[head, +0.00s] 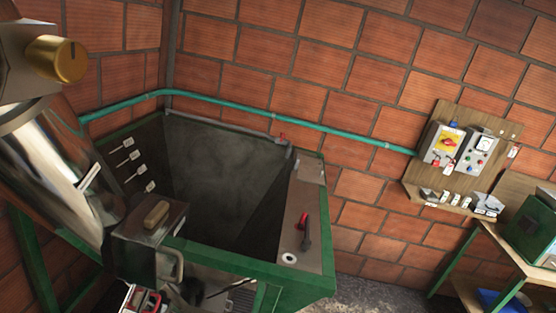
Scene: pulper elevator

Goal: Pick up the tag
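Several small white tags (130,157) hang in a slanting row on the inner left wall of the open green-rimmed tank. A white strip (88,175) shows against the shiny metal cylinder at left. Small white tag-like pieces (444,198) also sit on the wooden shelf at right, and a red-and-white one (513,151) hangs at the control board's right edge. I cannot tell which is the task's tag. No fingertips of my gripper are in view, so its hold cannot be seen.
The grey tank (215,170) has a side plate with a red-and-black lever (305,230). A grey box with a brown top block (156,214) stands at its front left corner. A green pipe (300,126) runs along the brick wall. A control board (462,150) and workbench (515,250) are at right.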

